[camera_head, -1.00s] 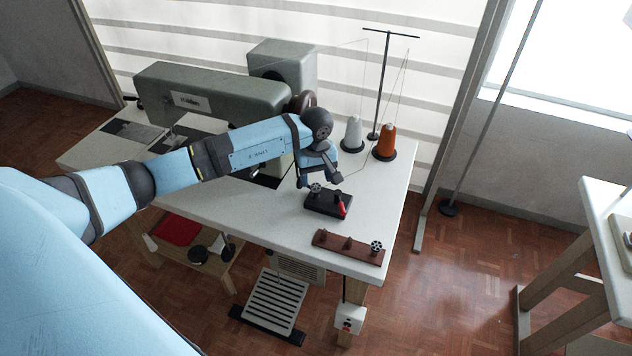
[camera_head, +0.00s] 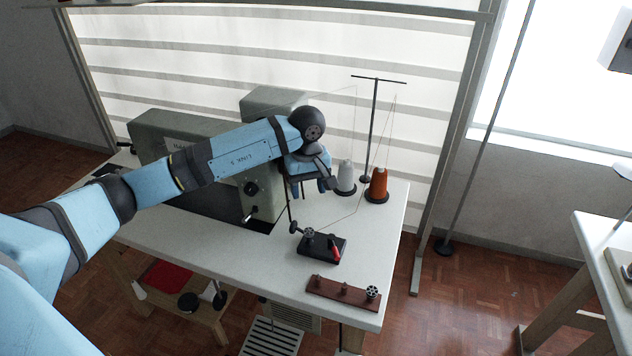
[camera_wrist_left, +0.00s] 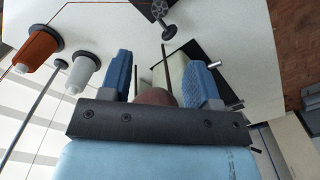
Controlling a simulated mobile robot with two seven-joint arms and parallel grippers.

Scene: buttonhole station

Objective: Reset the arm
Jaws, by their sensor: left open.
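My left arm reaches in from the left over the sewing table (camera_head: 275,277). My left gripper (camera_head: 310,187) hangs above the table, behind and above the black bobbin winder block (camera_head: 322,249) with its red lever, and apart from it. In the left wrist view the two blue fingers of the gripper (camera_wrist_left: 160,78) stand wide apart, with nothing held between them. The spoked wheel on the winder (camera_wrist_left: 164,12) shows beyond the fingers at the top. My right gripper is in neither view.
The green sewing machine (camera_head: 180,133) stands behind my arm. A white thread cone (camera_head: 345,178) and an orange thread cone (camera_head: 378,186) stand by the thread stand (camera_head: 374,125), close right of the gripper. A brown bobbin rack (camera_head: 343,292) lies at the front edge.

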